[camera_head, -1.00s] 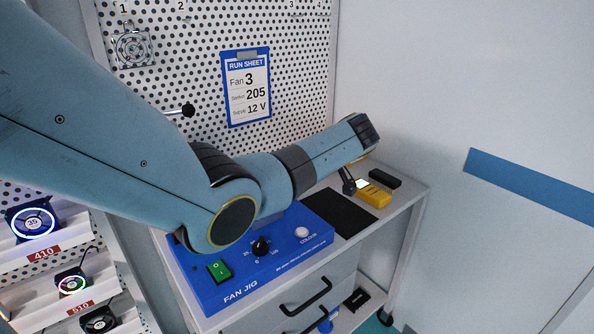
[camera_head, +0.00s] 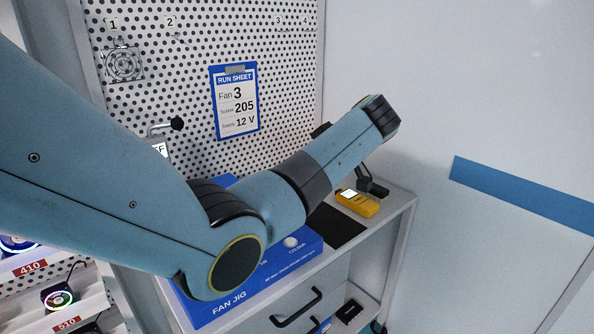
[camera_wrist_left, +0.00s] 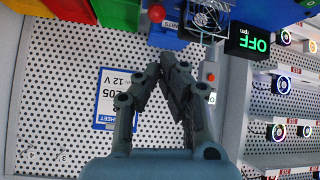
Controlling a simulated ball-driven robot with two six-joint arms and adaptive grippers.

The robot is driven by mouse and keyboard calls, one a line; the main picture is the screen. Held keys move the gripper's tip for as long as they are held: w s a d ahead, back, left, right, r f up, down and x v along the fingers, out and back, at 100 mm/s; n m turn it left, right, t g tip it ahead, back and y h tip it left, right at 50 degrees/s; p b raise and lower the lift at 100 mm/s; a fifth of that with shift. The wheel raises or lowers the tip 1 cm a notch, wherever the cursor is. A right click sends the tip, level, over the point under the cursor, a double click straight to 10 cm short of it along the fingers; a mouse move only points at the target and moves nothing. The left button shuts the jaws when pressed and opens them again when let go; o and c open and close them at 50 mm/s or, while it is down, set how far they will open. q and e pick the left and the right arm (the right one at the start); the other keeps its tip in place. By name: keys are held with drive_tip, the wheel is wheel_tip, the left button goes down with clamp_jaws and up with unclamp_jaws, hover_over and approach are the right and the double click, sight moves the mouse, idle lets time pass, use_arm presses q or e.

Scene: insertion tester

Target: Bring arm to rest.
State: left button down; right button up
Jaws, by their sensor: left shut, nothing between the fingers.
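My left arm (camera_head: 335,150) crosses the head view from the left. Its forearm slants up to the right, above the bench (camera_head: 398,205) and in front of the pegboard (camera_head: 285,75). In the left wrist view my left gripper (camera_wrist_left: 158,68) is shut and empty, its dark fingers meeting at the tips in front of the pegboard. In the head view the arm hides most or all of this gripper. My right gripper is not in view.
The blue fan jig (camera_head: 225,308) lies below the arm, partly covered by it. A yellow meter (camera_head: 357,203) and a black mat (camera_head: 338,226) are on the bench. The run sheet (camera_head: 235,100) hangs on the pegboard. Lit fans stand on shelves (camera_head: 85,305) at lower left.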

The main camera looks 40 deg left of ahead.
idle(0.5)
use_arm(q)
drive_tip(key=s+d+f+m+t+h, duration=0.1)
drive_tip(key=s+d+f+m, duration=0.2)
drive_tip(key=s+m, duration=0.15)
drive_tip(key=s+d+f+m+h, duration=0.2)
drive_tip(key=s+f+m, duration=0.1)
drive_tip(key=s, duration=0.3)
drive_tip(key=s+d+f+m+t+h, duration=0.1)
drive_tip(key=s+d+f+m, duration=0.2)
drive_tip(key=s, duration=0.3)
drive_tip(key=s+d+r+m+t+h, duration=0.1)
drive_tip(key=s+d+r+m+h, duration=0.1)
drive_tip(key=s+d+m, duration=0.4)
drive_tip(key=s+d+r+m+t+h, duration=0.1)
drive_tip(key=s+d+r+m+h, duration=0.2)
drive_tip(key=s, duration=0.5)
wheel_tip(320, 180, down, 34)
drive_tip(key=s+a+g+b, duration=0.2)
drive_tip(key=a+b, duration=0.1)
drive_tip(key=b, duration=0.4)
drive_tip(key=s+f+b, duration=0.3)
drive_tip(key=s+f, duration=0.6)
drive_tip(key=f, duration=0.2)
drive_tip(key=s+f+g+b, duration=0.1)
drive_tip(key=s+f+b, duration=0.2)
drive_tip(key=s+f, duration=0.6)
wheel_tip(320, 180, down, 3)
drive_tip(key=shift+s+a, duration=0.35)
drive_tip(key=shift+a, duration=0.1)
